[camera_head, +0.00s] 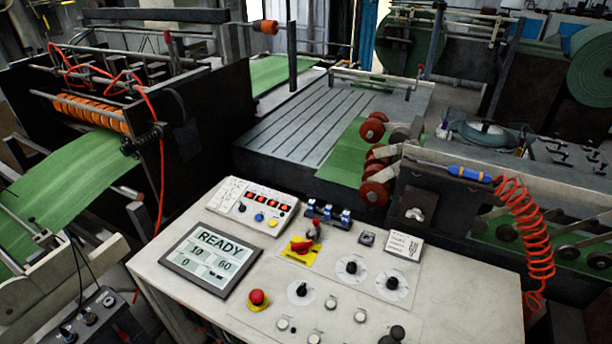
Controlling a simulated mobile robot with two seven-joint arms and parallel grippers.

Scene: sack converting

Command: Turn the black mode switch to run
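The pale control console (190,290) stands at the front, its sloped top facing me. Several black rotary knobs sit on it: one at the front middle (301,289), one farther back (351,267) and one to the right (392,283), each on a pale round plate. A larger dark knob (397,333) is at the bottom edge. The labels are too small to read, so I cannot tell which knob is the mode switch or where it points. The display (211,260) reads READY, with 10, 0 and 60 below. Neither of my grippers is in view.
A red emergency button (258,299) and a red handle on a yellow plate (302,246) stand up near the knobs. A coiled orange hose (526,235) hangs at the console's right. A dark switch box (95,320) is at bottom left. Machinery with green webbing fills the back.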

